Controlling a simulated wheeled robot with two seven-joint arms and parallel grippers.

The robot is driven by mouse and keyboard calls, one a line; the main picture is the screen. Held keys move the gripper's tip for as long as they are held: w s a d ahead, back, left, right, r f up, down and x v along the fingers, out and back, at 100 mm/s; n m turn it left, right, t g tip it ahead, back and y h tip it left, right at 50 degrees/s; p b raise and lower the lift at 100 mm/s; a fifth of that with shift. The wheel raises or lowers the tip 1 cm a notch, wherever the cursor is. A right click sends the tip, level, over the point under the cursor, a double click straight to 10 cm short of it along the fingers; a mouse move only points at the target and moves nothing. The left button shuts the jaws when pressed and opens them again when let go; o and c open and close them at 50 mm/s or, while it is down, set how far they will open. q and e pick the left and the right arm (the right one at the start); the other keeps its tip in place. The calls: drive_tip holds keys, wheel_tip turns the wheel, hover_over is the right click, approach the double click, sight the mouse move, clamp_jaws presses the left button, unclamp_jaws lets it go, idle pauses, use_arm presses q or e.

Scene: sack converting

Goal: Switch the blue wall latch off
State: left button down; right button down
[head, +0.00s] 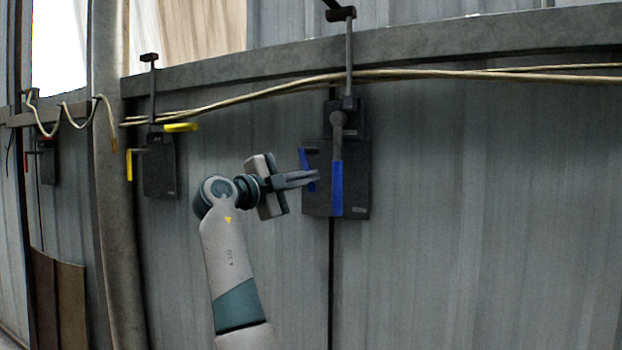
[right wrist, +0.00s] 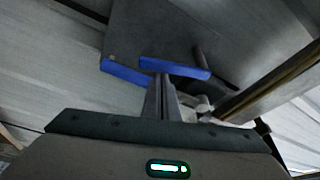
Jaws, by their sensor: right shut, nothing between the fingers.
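The blue wall latch is a dark grey box (head: 355,195) on the metal wall, right of centre in the head view. A blue handle (head: 337,188) hangs straight down on its front from a grey pivot. A second, smaller blue piece (head: 306,165) shows at its left side. My right gripper (head: 318,176) is shut and empty, its fingertips just left of the hanging handle. In the right wrist view the fingers (right wrist: 162,95) point at the blue handle (right wrist: 175,68), close to it; I cannot tell whether they touch. My left gripper is not in view.
A similar box with yellow handles (head: 160,168) is on the wall to the left, and one with red (head: 47,160) is farther left. Cables (head: 450,74) run along a beam above. The wall right of the blue box is clear.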

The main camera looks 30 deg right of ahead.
drive_tip(key=shift+w+f, duration=0.1)
